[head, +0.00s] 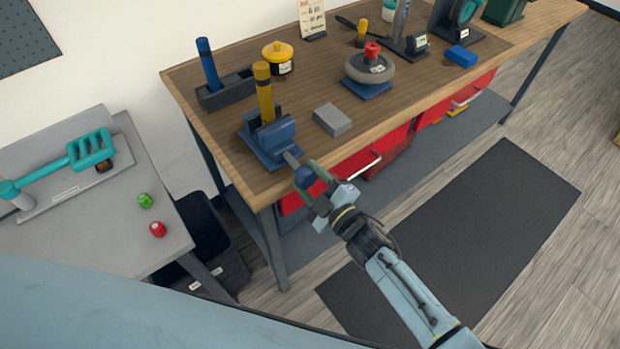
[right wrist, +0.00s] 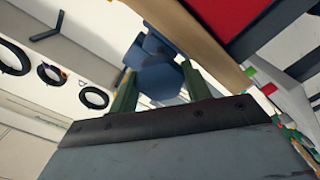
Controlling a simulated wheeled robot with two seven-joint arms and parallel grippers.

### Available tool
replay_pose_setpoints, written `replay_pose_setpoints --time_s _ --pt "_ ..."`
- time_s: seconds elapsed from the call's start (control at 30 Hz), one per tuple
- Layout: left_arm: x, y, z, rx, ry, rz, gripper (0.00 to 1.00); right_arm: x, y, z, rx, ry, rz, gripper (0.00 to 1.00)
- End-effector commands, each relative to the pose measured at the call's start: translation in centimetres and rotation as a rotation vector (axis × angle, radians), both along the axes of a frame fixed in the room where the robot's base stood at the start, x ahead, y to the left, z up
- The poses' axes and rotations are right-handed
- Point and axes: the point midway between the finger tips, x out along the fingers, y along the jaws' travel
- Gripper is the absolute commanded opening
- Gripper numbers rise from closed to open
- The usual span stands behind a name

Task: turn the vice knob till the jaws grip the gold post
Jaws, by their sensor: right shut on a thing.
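The blue vice (head: 270,140) stands at the near left corner of the wooden workbench. The gold post (head: 264,92) stands upright at its jaws; I cannot tell whether a gap is left between jaws and post. A grey screw runs from the vice over the bench's front edge to the dark blue knob (head: 304,178). My right gripper (head: 311,180) is shut on the knob, one finger on each side. The right wrist view also shows the knob (right wrist: 160,84) between the green fingers, with part of the vice behind it. My left gripper is not in view.
On the workbench (head: 225,142) are a grey block (head: 332,120), a holder with a blue post (head: 208,64), a yellow-lidded pot (head: 278,58) and a handwheel (head: 369,68). Red drawers (head: 340,172) lie below. A grey table (head: 90,240) with a teal handle (head: 90,150) stands left.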

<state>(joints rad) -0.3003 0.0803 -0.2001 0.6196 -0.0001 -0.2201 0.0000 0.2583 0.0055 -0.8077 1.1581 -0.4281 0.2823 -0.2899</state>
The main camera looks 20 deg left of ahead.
Motion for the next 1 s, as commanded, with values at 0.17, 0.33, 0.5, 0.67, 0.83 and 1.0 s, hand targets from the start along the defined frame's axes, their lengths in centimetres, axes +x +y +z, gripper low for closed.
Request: replay_pose_setpoints --time_s 0.17,0.33,0.5,0.67,0.83,1.0 --pt "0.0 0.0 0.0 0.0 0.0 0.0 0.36 -0.1 0.0 0.0 0.0 0.0 0.001 0.69" --pt "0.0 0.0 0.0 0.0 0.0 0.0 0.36 0.0 0.0 0.0 0.0 -0.001 0.001 0.7" --pt "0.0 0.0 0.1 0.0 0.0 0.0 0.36 -0.2 -0.2 0.0 -0.001 -0.001 0.0 0.7" --pt "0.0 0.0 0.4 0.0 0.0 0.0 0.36 -1.4 -1.8 0.0 -0.002 0.0 0.0 0.7" --pt "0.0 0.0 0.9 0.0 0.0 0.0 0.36 -3.8 -4.8 0.0 -0.003 0.002 0.0 0.7" --pt "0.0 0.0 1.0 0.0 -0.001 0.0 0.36 -6.0 -7.7 -0.1 -0.002 0.002 0.0 0.7"
